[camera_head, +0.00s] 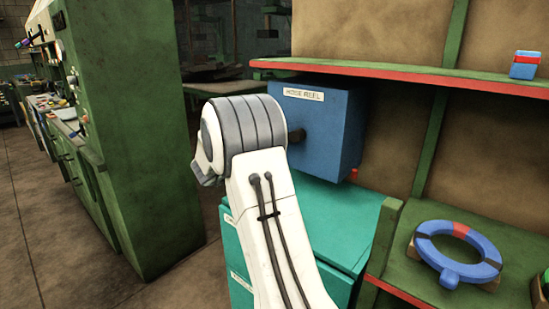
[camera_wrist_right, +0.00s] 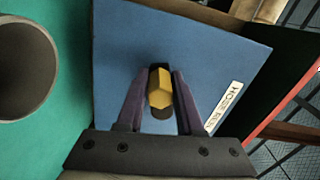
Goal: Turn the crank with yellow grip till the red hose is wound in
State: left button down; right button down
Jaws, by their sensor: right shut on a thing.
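The wrist view also shows the box's blue face (camera_wrist_right: 215,60). There the crank's yellow grip (camera_wrist_right: 160,90) sits between the fingers of my right gripper (camera_wrist_right: 160,82), which is shut on it. The crank arm is hidden. A small red piece (camera_head: 353,174) shows at the box's lower right edge, perhaps the hose end. My left gripper is not in view.
The teal cabinet (camera_head: 335,215) is below the box. A red-edged shelf (camera_head: 420,78) runs above right, with a small blue and red block (camera_head: 525,65). A blue ring with a red section (camera_head: 425,243) lies on the green bench. A green machine (camera_head: 140,130) stands left, beyond open floor.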

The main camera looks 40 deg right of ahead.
jog(key=shift+r+m+b, duration=0.2)
jog(key=shift+m+b, duration=0.6)
jog(key=shift+b, duration=0.05)
jog(key=c, duration=0.6)
grip_release()
jog(key=shift+r, duration=0.15)
jog(key=shift+a, duration=0.1)
jog(key=a, duration=0.7)
jog(key=a+b, duration=0.1)
jog(key=a, duration=0.2)
jog(key=shift+s+a, duration=0.2)
jog(key=shift+s, duration=0.2)
jog(key=shift+w, duration=0.1)
